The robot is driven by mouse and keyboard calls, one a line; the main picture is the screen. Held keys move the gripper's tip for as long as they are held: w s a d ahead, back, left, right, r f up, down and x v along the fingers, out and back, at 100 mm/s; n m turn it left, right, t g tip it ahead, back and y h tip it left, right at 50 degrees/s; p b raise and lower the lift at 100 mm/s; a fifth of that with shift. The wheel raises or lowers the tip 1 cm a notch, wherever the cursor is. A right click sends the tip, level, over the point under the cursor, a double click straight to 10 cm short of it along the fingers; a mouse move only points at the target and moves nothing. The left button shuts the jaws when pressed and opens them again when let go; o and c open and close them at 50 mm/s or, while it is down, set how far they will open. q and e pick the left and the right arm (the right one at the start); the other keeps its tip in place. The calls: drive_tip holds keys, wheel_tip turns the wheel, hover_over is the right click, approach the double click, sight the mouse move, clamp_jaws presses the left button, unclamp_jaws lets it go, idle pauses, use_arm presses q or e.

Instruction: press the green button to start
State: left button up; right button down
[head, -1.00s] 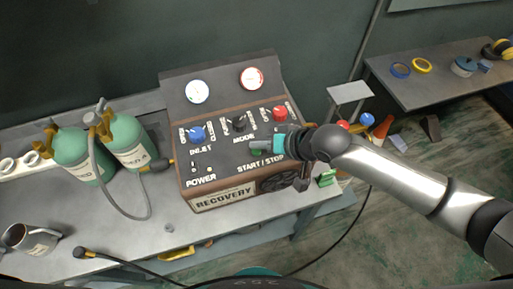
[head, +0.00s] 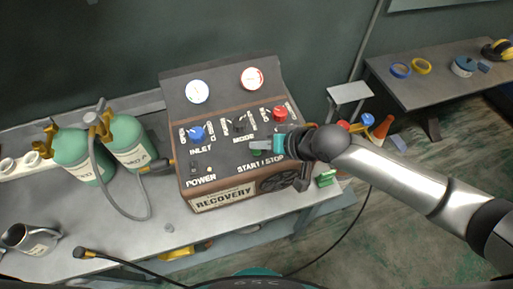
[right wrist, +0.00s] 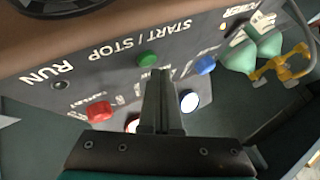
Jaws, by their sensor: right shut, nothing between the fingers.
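The green button (right wrist: 147,60) sits beside the START / STOP label on the dark panel of the recovery machine (head: 222,198). In the head view the button is mostly hidden by my right gripper (head: 254,147). The right gripper is shut with nothing between its fingers. In the right wrist view its fingertips (right wrist: 157,74) lie just short of the green button in the picture. I cannot tell whether they touch it. My left gripper is not in view.
A red knob (head: 280,113), a black mode knob (head: 239,123) and a blue inlet knob (head: 197,134) share the panel. Two green tanks (head: 130,142) with a hose stand to the left. A mug (head: 30,240) stands at the far left of the bench.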

sight(260, 154)
drive_tip(key=shift+f, duration=0.15)
drive_tip(key=shift+f, duration=0.3)
idle(0.3)
drive_tip(key=shift+f, duration=0.15)
idle(0.3)
drive_tip(key=shift+r+p, duration=0.55)
drive_tip(key=shift+p, duration=0.25)
wheel_tip(260, 154, up, 6)
drive_tip(key=p, duration=0.7)
